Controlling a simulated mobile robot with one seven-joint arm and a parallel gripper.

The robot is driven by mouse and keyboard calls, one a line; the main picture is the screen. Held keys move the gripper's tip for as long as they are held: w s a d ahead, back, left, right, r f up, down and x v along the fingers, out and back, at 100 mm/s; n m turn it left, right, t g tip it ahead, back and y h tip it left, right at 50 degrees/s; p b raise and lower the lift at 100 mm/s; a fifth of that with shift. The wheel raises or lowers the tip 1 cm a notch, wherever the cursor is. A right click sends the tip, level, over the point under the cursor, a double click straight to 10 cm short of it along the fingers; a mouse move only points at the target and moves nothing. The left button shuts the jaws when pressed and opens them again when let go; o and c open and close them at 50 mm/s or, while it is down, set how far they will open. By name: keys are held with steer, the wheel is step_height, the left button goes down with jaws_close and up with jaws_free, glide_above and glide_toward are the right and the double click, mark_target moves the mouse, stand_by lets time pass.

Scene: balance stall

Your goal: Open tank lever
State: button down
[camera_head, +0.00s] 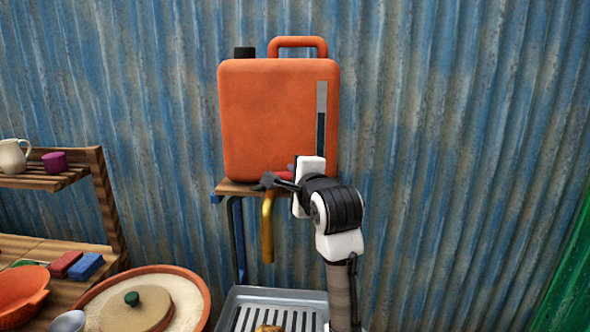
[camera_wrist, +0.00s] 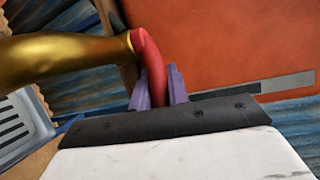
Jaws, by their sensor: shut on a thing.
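An orange tank (camera_head: 270,115) with a black cap and a top handle stands on a small stand against the wall. A brass spout (camera_head: 267,225) comes out at its lower front and bends down. A red lever (camera_wrist: 149,55) sits at the spout's collar in the wrist view. My gripper (camera_wrist: 158,88) is shut on the red lever, with one purple finger on each side of it. In the head view my gripper (camera_head: 272,181) is at the tank's lower edge, and the lever is mostly hidden behind it.
A slatted metal drip tray (camera_head: 245,298) lies below the spout with a brownish thing on it. At left are a wooden shelf (camera_head: 110,205) with a cream jug (camera_head: 13,157) and purple cup (camera_head: 54,162), and a round orange-rimmed basin (camera_head: 190,290). A corrugated wall stands close behind.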

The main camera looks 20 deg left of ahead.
steer(key=shift+s+m+t+h+p, duration=0.3)
steer(key=shift+m+t+h, duration=0.2)
steer(key=shift+m+h, duration=0.25)
steer(key=shift+s+m+t+h+p, duration=0.25)
steer(key=shift+m+t+h, duration=0.3)
steer(key=shift+h, duration=0.3)
steer(key=c, duration=1.3)
jaws_free()
steer(key=shift+c, duration=0.2)
steer(key=b+v, duration=0.3)
steer(key=v, duration=1)
steer(key=shift+s, duration=0.4)
steer(key=shift+d+r, duration=0.1)
steer(key=shift+d, duration=0.05)
steer(key=shift+c, duration=0.2)
